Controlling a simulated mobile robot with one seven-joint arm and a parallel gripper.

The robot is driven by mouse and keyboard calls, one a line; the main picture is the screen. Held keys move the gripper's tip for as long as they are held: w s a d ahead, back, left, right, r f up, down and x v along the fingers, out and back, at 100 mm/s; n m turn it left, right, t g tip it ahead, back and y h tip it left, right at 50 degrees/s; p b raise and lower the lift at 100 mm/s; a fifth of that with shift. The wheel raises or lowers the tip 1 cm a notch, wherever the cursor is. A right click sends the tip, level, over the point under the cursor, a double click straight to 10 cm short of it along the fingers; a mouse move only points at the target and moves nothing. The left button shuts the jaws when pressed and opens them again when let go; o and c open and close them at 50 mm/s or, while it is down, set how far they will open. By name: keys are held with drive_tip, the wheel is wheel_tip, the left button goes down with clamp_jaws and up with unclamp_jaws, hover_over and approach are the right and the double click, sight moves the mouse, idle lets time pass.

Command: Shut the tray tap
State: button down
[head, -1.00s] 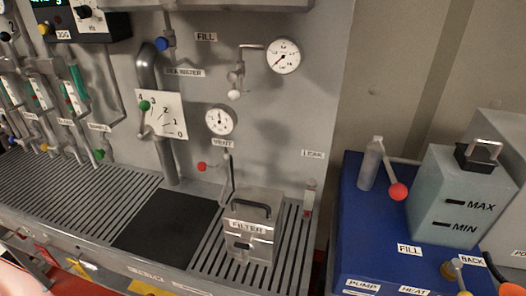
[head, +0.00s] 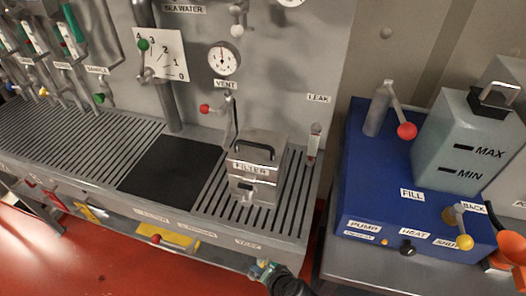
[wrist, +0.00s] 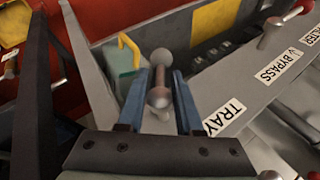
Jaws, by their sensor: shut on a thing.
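The tray tap (wrist: 159,76) shows in the wrist view as a grey lever with rounded ends, beside the TRAY label (wrist: 226,116). My gripper (wrist: 158,88) has its two blue fingers on either side of the lever and is shut on it. In the head view my gripper (head: 262,268) is at the bottom edge, just under the front of the bench near the TRAY label (head: 248,243). There the tap itself is mostly hidden by my gripper. I cannot tell the tap's exact angle.
A BYPASS label (wrist: 278,67) and a red-knobbed tap (wrist: 284,21) lie to the right in the wrist view. The filter box (head: 257,158) stands on the slatted bench above. The blue heater unit (head: 375,190) stands at the right, past a gap.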

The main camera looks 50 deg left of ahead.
drive_tip(key=g+y+b, duration=0.1)
drive_tip(key=y+b, duration=0.1)
drive_tip(key=m+y+b, duration=0.1)
drive_tip(key=b, duration=0.2)
drive_tip(key=g+y+b, duration=0.1)
drive_tip(key=y+b, duration=0.1)
drive_tip(key=shift+s+a+g+y, duration=0.2)
drive_tip(key=shift+a+g+y, duration=0.1)
drive_tip(key=y+b, duration=0.1)
drive_tip(key=m+y+b, duration=0.1)
drive_tip(key=b, duration=0.1)
drive_tip(key=shift+r+g, duration=0.3)
drive_tip(key=shift+g, duration=0.1)
drive_tip(key=shift+s+a+r+m+y+b, duration=0.1)
drive_tip(key=shift+r+m+y+b, duration=0.3)
drive_tip(key=shift+y+b, duration=0.6)
drive_tip(key=shift+r+g, duration=0.15)
drive_tip(key=shift+g, duration=0.15)
drive_tip(key=c, duration=0.9)
unclamp_jaws()
